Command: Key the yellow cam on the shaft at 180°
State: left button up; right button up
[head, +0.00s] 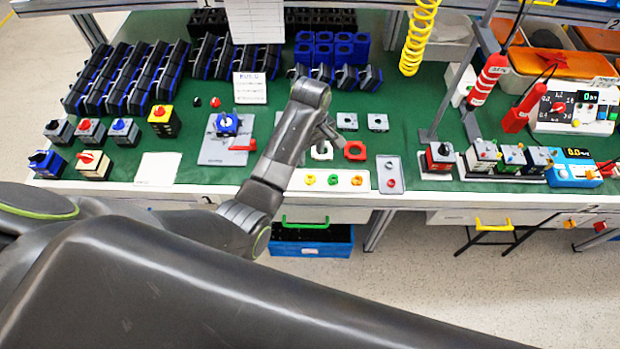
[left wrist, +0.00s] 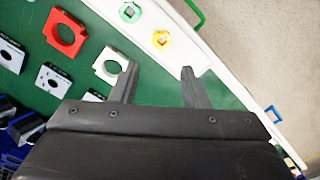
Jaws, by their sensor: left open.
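The yellow cam (head: 310,180) lies at the left of a white tray (head: 298,186), beside a green cam (head: 333,180). The yellow cam (left wrist: 161,39) and green cam (left wrist: 130,12) also show in the left wrist view. My left gripper (head: 325,132) hangs over the bench behind the tray. In the left wrist view its jaws (left wrist: 156,82) are apart and empty, with the yellow cam ahead of them, not touching. A blue switch unit (head: 228,124), whose shaft is too small to make out, stands on a grey plate (head: 215,156) left of my gripper. My right gripper is out of view.
A white square ring (left wrist: 108,68) and a red one (head: 355,150) lie behind the tray. A grey panel (head: 390,174) stands right of it. Finished-looking switches (head: 92,164) fill the left; meters (head: 574,168) stand right. The bench's front edge is close to the tray.

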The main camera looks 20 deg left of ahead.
aim_at(310, 175)
pick_arm(q)
jog(key=f, duration=0.5)
jog(key=f+p, duration=0.1)
jog(key=f, duration=0.4)
jog(key=shift+s+f, duration=0.2)
jog(key=shift+f, duration=0.2)
jog(key=c, duration=0.7)
